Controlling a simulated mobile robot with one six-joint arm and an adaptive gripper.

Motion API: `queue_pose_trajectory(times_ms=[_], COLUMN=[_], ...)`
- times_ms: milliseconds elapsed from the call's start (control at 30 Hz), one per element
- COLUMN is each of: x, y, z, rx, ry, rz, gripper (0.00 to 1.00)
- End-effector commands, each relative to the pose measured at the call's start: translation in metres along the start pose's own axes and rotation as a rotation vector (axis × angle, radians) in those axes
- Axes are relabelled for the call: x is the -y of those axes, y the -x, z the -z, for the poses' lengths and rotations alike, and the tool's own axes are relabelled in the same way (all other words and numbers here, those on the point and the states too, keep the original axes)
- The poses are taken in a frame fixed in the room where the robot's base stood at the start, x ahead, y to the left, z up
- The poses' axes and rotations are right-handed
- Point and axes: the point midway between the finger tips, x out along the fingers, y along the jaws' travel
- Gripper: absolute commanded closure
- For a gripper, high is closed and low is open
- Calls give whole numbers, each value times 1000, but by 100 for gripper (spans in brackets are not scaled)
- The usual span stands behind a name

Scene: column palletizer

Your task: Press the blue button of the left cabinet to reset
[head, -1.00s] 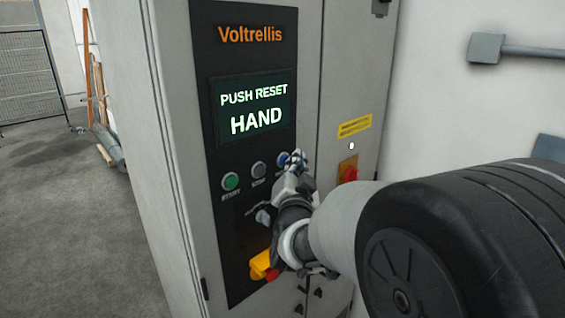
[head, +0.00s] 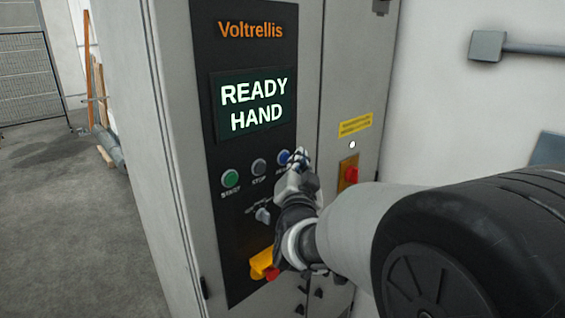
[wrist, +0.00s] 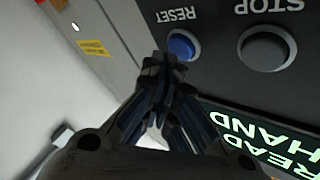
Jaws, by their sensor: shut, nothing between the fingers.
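The blue reset button (head: 284,157) is on the black panel of the cabinet (head: 245,190), to the right of the grey stop button (head: 259,167). My gripper (head: 297,156) is shut and empty, with its tips close to the blue button and partly covering it in the head view. In the wrist view the blue button (wrist: 183,45) shows just beyond the shut fingertips (wrist: 165,62), under an upside-down RESET label. I cannot tell whether the tips touch it. The display (head: 252,103) reads READY HAND.
A green start button (head: 230,179), a selector knob (head: 263,215) and a yellow-and-red switch (head: 263,264) share the panel. A red switch (head: 348,173) sits on the right cabinet door. Open floor (head: 70,220) lies to the left.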

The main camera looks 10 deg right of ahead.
Motion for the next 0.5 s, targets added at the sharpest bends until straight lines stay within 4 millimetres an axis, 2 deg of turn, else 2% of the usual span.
queue_pose_trajectory(times_ms=[500], x=[-8], y=[9], z=[6], rx=[-1], ry=[0], rz=[-2], gripper=[100])
